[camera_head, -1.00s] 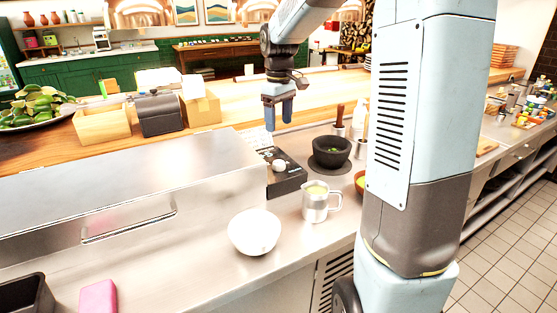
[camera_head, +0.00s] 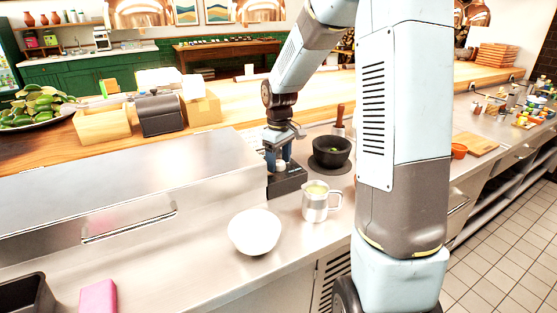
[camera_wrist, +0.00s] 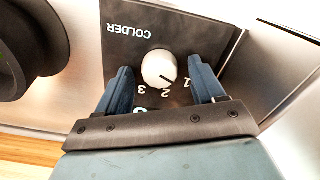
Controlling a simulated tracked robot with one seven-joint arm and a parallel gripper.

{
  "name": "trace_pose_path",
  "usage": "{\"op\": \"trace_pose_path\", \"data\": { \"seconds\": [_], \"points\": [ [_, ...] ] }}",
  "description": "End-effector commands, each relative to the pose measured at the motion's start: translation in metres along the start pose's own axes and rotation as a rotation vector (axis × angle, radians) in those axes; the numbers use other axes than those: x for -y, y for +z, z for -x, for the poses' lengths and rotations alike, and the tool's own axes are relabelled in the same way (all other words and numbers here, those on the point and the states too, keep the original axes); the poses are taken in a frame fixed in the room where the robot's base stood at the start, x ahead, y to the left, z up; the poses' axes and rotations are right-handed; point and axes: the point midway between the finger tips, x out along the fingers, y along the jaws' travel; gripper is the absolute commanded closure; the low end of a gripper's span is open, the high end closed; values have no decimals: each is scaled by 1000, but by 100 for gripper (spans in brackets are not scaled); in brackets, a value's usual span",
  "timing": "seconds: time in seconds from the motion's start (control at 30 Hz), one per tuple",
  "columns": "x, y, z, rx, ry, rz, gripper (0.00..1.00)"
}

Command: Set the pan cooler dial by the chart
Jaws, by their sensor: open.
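The pan cooler dial is a white round knob (camera_wrist: 158,68) on a black control box (camera_wrist: 120,45), with the upside-down word COLDER and the numbers 1, 2 and 3 around it. Its dark pointer line points lower right, roughly between 1 and 2. My gripper (camera_wrist: 162,78) is open, with one blue finger on each side of the knob and visible gaps to it. In the head view, my gripper (camera_head: 278,160) is down at the black box (camera_head: 288,182) and partly hides the knob. I cannot make out a chart.
A dark mortar (camera_head: 331,152) stands right of the box, close by. A metal mug (camera_head: 316,203) and a white bowl (camera_head: 254,232) are in front. A steel cover with a handle (camera_head: 130,222) lies left. A pink block (camera_head: 98,297) is at the front left.

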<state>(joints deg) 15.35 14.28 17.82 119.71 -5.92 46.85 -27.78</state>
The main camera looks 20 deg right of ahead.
Motion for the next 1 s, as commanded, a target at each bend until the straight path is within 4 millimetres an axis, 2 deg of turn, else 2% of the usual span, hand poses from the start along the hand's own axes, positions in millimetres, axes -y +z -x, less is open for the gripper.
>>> {"op": "trace_pose_path", "data": {
  "seconds": [0.3, 0.87, 1.0],
  "points": [
    [0, 0, -2, 0, 0, -1, 32],
    [-1, 0, -2, 0, 1, -1, 85],
    [-1, 0, -2, 0, 1, -5, 87]
  ]
}}
